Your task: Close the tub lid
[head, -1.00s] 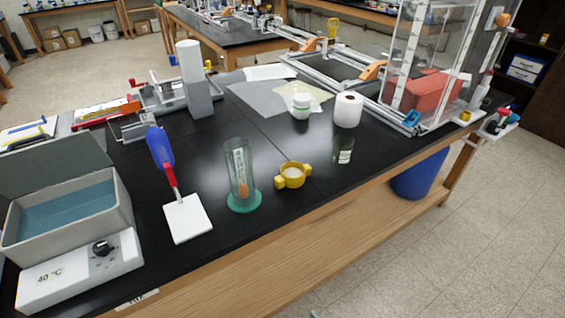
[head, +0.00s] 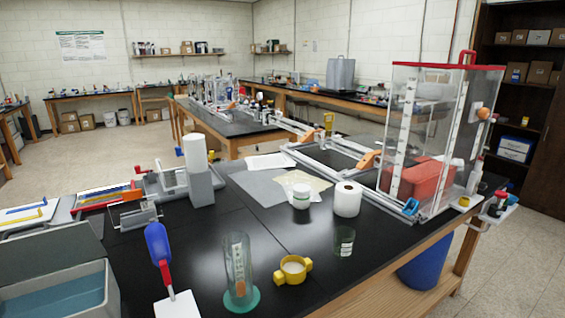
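My gripper is in neither view. At the near left of the black bench stands a grey tub of bluish water (head: 112,288), cut off by the picture's edge. A dark grey panel like a raised lid (head: 45,258) stands open along its far left side, and the water is uncovered. A red tub (head: 425,180) sits inside the clear tall enclosure (head: 440,100) at the right.

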